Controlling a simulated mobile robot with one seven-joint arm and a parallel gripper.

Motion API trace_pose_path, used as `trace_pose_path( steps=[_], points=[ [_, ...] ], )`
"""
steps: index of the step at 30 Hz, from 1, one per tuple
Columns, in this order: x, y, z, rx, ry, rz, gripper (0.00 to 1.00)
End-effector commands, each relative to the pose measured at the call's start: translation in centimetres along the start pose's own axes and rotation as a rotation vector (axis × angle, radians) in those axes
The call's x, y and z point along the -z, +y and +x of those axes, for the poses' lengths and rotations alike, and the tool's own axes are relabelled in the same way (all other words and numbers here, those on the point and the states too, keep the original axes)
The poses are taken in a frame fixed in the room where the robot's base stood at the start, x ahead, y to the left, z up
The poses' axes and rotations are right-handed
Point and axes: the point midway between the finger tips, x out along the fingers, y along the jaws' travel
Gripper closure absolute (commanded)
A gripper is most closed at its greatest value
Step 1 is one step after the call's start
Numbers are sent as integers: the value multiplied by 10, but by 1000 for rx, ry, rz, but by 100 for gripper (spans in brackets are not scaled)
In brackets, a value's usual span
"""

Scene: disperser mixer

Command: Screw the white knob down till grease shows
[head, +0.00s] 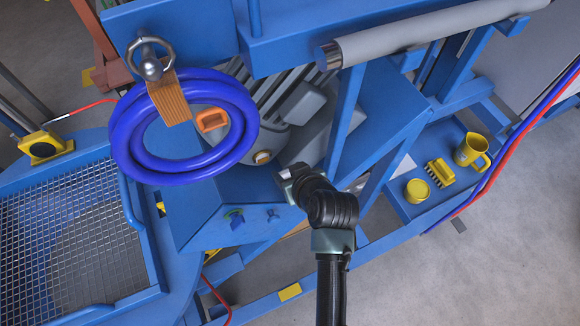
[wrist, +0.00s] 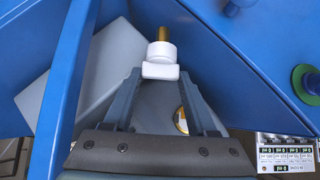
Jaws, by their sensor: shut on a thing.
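The white knob (wrist: 160,62) shows in the wrist view, with a rounded upper part and a wider block below. A brass-coloured stem (wrist: 163,33) stands out from its far end. My gripper (wrist: 160,76) is shut on the knob, one finger on each side of its wider part. In the head view my gripper (head: 287,176) is beside the grey motor, over the blue sloped housing (head: 235,200). I see no grease at the knob or stem.
Blue panels (wrist: 225,50) stand close around my gripper. A blue hose coil (head: 125,150) hangs on the left by a wooden block (head: 168,97). A blue frame bar (head: 346,110) rises close by. A yellow mug (head: 470,150), brush (head: 440,172) and tin (head: 417,190) stand at right.

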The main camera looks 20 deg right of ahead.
Motion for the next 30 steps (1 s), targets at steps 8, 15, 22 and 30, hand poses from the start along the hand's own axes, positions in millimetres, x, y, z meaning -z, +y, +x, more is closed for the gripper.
trace_pose_path(
  steps=[8,15,22,30],
  points=[
    [2,-5,-2,-171,-3,165,98],
    [2,-8,1,-331,0,325,98],
    [1,-9,5,-483,1,478,98],
    [2,-10,6,-631,1,628,98]
  ],
)
